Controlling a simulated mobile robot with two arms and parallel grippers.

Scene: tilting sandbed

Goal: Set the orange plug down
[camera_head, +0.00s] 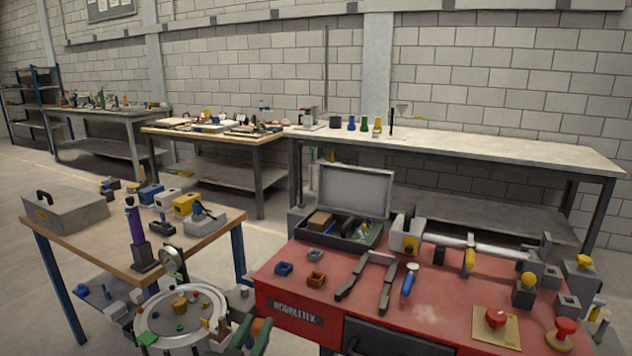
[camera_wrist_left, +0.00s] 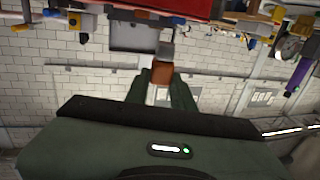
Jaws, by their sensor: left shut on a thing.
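My left gripper (camera_head: 252,338) shows at the bottom edge of the head view, between the round tray and the red workbench. Its dark green fingers are shut on the orange plug (camera_head: 262,326), which is mostly hidden there. In the left wrist view the gripper (camera_wrist_left: 161,88) holds the orange plug (camera_wrist_left: 162,73) between its fingertips, with a grey part at the plug's far end. The plug appears held clear of any surface. My right gripper is not in view.
The round tray (camera_head: 152,299) holds small coloured pieces. A wooden table (camera_head: 90,240) stands left. Bare red surface shows near the bench front.

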